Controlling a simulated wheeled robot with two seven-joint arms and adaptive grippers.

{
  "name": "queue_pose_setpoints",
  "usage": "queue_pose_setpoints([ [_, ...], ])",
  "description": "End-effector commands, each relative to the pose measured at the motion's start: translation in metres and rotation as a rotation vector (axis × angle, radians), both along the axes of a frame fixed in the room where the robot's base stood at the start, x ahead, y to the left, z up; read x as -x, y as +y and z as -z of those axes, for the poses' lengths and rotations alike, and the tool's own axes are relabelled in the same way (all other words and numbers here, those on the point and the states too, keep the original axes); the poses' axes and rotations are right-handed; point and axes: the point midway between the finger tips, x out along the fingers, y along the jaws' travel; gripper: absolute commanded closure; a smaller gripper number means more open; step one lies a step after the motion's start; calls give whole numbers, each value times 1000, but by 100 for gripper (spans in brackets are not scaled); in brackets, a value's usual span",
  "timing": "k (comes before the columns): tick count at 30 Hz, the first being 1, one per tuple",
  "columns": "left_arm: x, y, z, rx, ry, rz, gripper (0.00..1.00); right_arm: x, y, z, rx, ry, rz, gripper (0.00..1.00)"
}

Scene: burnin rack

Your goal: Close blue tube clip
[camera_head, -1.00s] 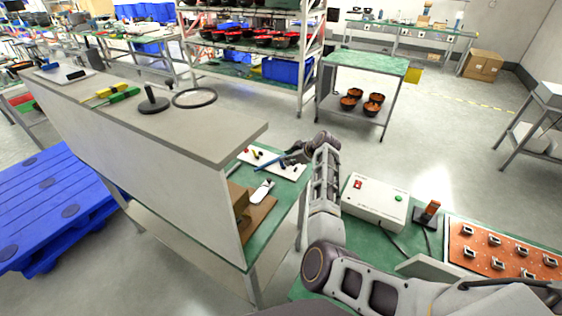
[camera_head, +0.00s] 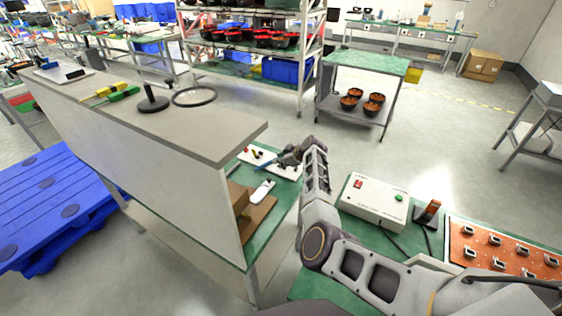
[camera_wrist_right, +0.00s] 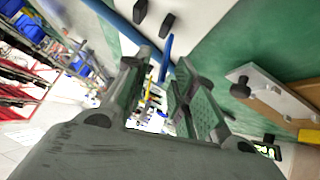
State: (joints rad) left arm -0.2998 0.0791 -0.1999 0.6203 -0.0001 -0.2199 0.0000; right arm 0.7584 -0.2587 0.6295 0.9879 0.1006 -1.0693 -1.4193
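My right gripper (camera_head: 284,161) is low over the far end of the green bench, beside the white board (camera_head: 249,154). In the right wrist view, its two fingers (camera_wrist_right: 162,78) stand apart. A long blue bar (camera_wrist_right: 118,20) slants over the white board, and a shorter blue piece (camera_wrist_right: 166,56) meets it near the fingertips; together they look like the blue tube clip, spread in a V. No firm grip on it shows, and contact cannot be told. In the head view the gripper partly hides the clip. My left gripper is out of view.
A tall grey partition (camera_head: 150,165) stands close left of the right gripper. A white device (camera_head: 264,188) lies on a brown board (camera_head: 262,212). A white control box (camera_head: 374,201) and an orange tray (camera_head: 480,251) lie on the right. A green trolley (camera_head: 365,61) stands behind.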

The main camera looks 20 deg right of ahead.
Motion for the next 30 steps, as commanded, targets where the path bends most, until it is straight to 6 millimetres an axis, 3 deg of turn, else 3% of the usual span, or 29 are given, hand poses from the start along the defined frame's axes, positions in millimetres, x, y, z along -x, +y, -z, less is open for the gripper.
queue_pose_setpoints([
  [14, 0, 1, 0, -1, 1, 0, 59, -3, 2, 3, 0, 0, 0, 74],
  [20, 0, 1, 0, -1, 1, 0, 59, -3, 2, 3, 0, 0, 0, 99],
  [30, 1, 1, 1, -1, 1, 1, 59, -3, 2, 3, -3, 3, 0, 100],
])
